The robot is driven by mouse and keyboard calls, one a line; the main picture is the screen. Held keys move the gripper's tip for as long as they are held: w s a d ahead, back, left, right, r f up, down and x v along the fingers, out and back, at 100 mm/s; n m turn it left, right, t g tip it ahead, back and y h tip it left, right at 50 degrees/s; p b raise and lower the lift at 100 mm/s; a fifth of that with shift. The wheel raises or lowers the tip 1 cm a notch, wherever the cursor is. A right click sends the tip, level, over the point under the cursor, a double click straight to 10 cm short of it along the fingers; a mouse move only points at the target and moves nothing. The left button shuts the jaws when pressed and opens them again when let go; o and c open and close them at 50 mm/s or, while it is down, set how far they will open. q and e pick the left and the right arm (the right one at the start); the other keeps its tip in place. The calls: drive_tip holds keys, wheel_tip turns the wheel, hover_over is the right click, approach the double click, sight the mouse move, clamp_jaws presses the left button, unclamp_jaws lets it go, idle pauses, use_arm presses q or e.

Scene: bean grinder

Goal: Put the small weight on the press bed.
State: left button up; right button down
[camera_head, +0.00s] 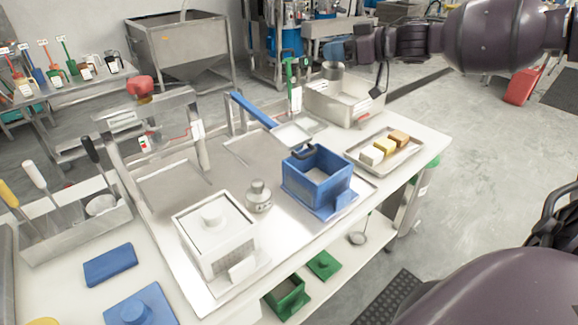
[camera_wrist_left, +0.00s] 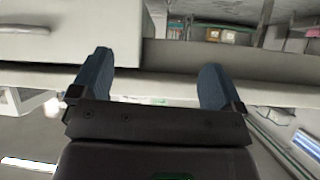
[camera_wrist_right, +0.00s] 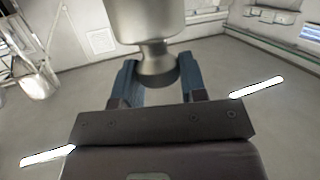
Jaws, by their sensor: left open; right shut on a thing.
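My right gripper (camera_head: 348,50) is raised at the top of the head view, above the back of the bench. It is shut on a grey metal weight (camera_head: 333,70). In the right wrist view the blue fingers (camera_wrist_right: 157,72) close around the narrow end of this weight (camera_wrist_right: 150,20). A second knobbed metal weight (camera_head: 258,196) stands upright on the bench between the white box and the blue box. A press frame with a red knob (camera_head: 140,87) stands at the left, with a flat metal bed (camera_head: 172,185) in front. My left gripper (camera_wrist_left: 156,65) is open and empty, beside a pale drawer front.
A lidded white box (camera_head: 213,235) and an open blue box (camera_head: 317,178) stand on the bench. A tray with several blocks (camera_head: 410,160) is at the right. A metal bin (camera_head: 345,103) stands below the raised gripper. A tool holder (camera_head: 75,215) is at the left.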

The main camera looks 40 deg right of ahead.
drive_tip(key=s+a+f+g+p, duration=0.1)
drive_tip(key=s+a+f+p, duration=0.15)
drive_tip(key=a+f, duration=0.55)
drive_tip(key=s+a+f+p, duration=0.1)
drive_tip(key=s+a+f, duration=0.3)
drive_tip(key=a+f, duration=0.45)
drive_tip(key=shift+s+a+f+b, duration=0.1)
drive_tip(key=shift+a+f+b, duration=0.3)
drive_tip(key=shift+f, duration=2.6)
drive_tip(key=shift+s+a+f+b, duration=0.15)
drive_tip(key=shift+f+b, duration=0.4)
drive_tip(key=shift+f, duration=2.5)
drive_tip(key=shift+a+f+b, duration=0.3)
drive_tip(key=shift+f+b, duration=0.2)
drive_tip(key=shift+f, duration=2.65)
drive_tip(key=c, duration=0.7)
unclamp_jaws()
drive_tip(key=shift+f, duration=0.1)
use_arm(q)
drive_tip(key=shift+s+a, duration=0.1)
drive_tip(key=shift+s, duration=0.05)
